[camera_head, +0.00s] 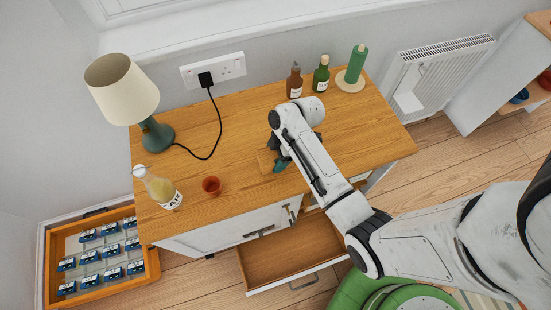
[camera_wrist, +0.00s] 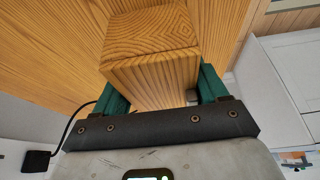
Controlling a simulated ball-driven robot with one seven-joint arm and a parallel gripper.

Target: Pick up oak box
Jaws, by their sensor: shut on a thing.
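The oak box (camera_wrist: 150,55) is a wooden block with clear grain, close up in the wrist view between the green fingers of my gripper (camera_wrist: 163,92). My gripper is shut on it, one finger on each side. In the head view, the box (camera_head: 266,160) shows only partly beside my gripper (camera_head: 281,163), over the front part of the wooden cabinet top (camera_head: 235,125). My arm hides the rest. I cannot tell whether the box touches the top.
A red cup (camera_head: 211,185), a bottle (camera_head: 160,189) and a lamp (camera_head: 122,90) stand left. Two bottles (camera_head: 295,81) (camera_head: 321,74) and a green roll on a holder (camera_head: 356,65) stand at the back right. An open drawer (camera_head: 290,253) juts out below.

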